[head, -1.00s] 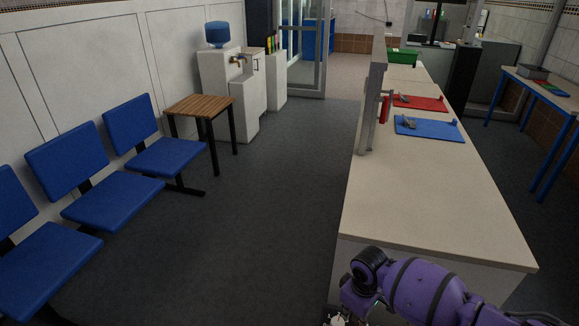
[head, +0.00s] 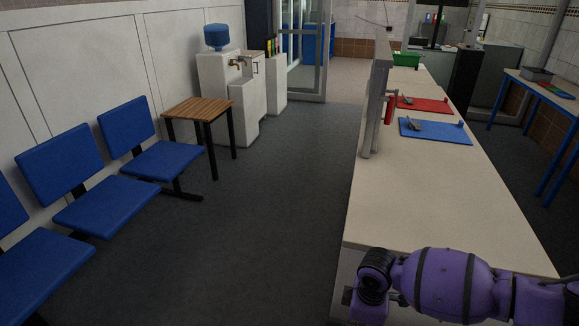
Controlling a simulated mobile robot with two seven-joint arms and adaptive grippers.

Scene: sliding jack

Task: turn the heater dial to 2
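No heater and no dial can be made out in the head view. My purple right arm (head: 440,285) comes in at the bottom right, in front of the near end of the long counter (head: 430,205). Its dark wrist joint shows, but the gripper's fingers are not visible. My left arm and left gripper are not in view.
Blue chairs (head: 115,203) line the left wall, beside a small wooden table (head: 197,108) and a white water dispenser (head: 228,92). Blue (head: 440,132) and red (head: 424,104) mats lie on the counter. The dark floor (head: 270,210) between is clear.

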